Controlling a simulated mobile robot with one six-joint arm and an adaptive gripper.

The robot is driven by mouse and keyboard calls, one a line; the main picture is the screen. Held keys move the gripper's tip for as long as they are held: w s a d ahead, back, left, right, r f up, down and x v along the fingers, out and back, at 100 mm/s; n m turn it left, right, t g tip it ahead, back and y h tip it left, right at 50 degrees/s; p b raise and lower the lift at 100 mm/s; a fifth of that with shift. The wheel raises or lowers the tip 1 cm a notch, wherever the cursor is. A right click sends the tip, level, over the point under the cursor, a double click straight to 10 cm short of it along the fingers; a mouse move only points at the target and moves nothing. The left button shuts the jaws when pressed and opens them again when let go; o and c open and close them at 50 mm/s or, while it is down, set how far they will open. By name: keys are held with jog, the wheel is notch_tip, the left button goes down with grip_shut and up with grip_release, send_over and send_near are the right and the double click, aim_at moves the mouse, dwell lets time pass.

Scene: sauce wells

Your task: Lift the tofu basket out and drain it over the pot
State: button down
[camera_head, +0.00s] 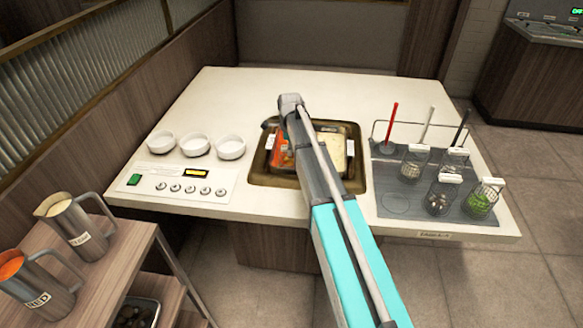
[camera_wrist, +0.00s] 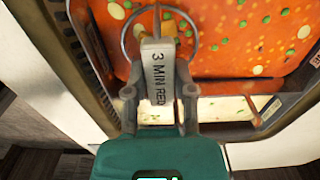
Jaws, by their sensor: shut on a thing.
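In the wrist view my gripper (camera_wrist: 160,98) is shut on the upright handle tag (camera_wrist: 158,62) of a basket, marked "3 MIN RED". The basket's round wire rim (camera_wrist: 190,22) shows behind the tag, at the surface of the red broth (camera_wrist: 240,40). In the head view the pot (camera_head: 262,178) is sunk in the counter, with red broth (camera_head: 281,158) left and pale broth (camera_head: 338,150) right. My arm covers its middle and hides my gripper there.
Several wire baskets (camera_head: 438,195) with white tags stand on the grey mat (camera_head: 395,203) at the right, beside upright utensils (camera_head: 391,125). White bowls (camera_head: 196,145) and a control panel (camera_head: 180,185) lie left of the pot. Two jugs (camera_head: 70,222) stand on a cart. The counter's back is clear.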

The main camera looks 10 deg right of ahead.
jog(key=shift+r, duration=0.15)
dwell(0.3)
notch_tip(320, 180, up, 10)
jog(key=p, duration=1)
dwell(0.8)
